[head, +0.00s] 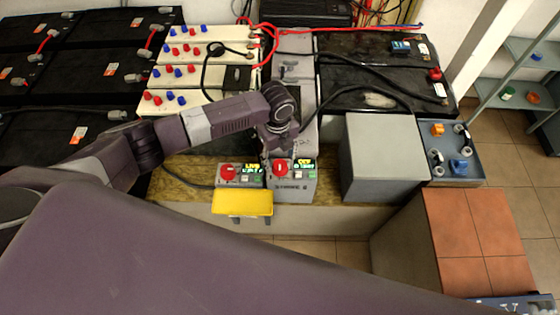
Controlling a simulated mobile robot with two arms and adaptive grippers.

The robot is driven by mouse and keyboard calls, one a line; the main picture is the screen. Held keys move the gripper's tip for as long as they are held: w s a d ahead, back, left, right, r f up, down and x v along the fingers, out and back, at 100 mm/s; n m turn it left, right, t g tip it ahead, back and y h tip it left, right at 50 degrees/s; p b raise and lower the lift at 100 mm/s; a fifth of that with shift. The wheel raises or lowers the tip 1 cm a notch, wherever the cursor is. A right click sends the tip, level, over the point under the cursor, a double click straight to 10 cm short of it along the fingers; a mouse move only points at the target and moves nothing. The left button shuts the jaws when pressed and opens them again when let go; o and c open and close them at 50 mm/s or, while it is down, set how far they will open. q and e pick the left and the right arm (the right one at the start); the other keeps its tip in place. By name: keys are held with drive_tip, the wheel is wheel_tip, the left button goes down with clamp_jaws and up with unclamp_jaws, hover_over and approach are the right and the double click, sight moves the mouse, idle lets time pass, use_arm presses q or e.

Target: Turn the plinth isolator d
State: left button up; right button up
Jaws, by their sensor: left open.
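Two grey isolator boxes stand side by side at the front edge of the wooden plinth top. The left box (241,182) has a red knob (228,172) and a lit display that seems to read LIVE. The right box (292,190) has a red knob (280,168) with a pale mark and a lit display that seems to read CUT. I cannot read which one is d. My left gripper (270,157) is open, pointing down just behind the right box's knob; its fingertips are small and partly hidden, so contact is unclear. My right gripper is out of view.
A yellow tray (242,203) juts out in front of the left box. A grey box (380,155) stands to the right. Black batteries (370,62), cables and white terminal panels (185,77) fill the back. A tiled-top block (470,230) stands at lower right.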

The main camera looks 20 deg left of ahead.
sight(279, 165)
use_arm(q)
wheel_tip(279, 165, up, 9)
drive_tip(key=shift+a+r, duration=0.15)
drive_tip(key=shift+r, duration=0.05)
idle(0.5)
